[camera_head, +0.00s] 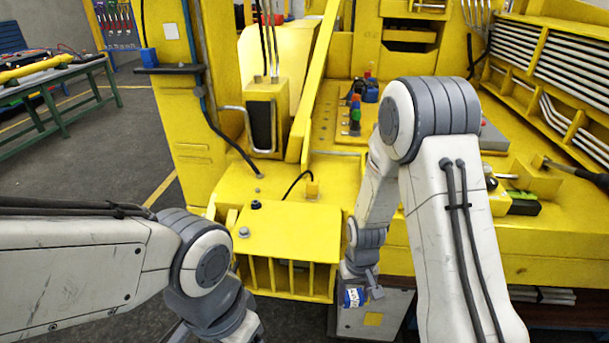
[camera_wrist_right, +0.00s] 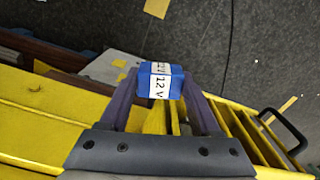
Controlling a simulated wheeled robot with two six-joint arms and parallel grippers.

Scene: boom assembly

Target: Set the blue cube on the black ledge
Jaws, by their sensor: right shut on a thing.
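A small blue cube (camera_head: 149,57) sits at the left end of the black ledge (camera_head: 175,69), which juts from a yellow post at the upper left of the head view. My right gripper (camera_head: 358,292) hangs low in front of the yellow machine, well to the right of and nearer than the ledge. It is shut on a blue block with a white label (camera_head: 352,298). In the right wrist view the labelled block (camera_wrist_right: 158,81) reads "12 V" and sits between the two dark fingers (camera_wrist_right: 160,95). My left arm reaches the bottom edge; its fingers are out of frame.
A yellow slatted box (camera_head: 285,245) stands left of my right gripper. Several coloured items (camera_head: 362,95) lie on the machine deck (camera_head: 335,180). A green table (camera_head: 60,85) is at the far left. Open floor (camera_head: 120,140) lies between the table and the machine.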

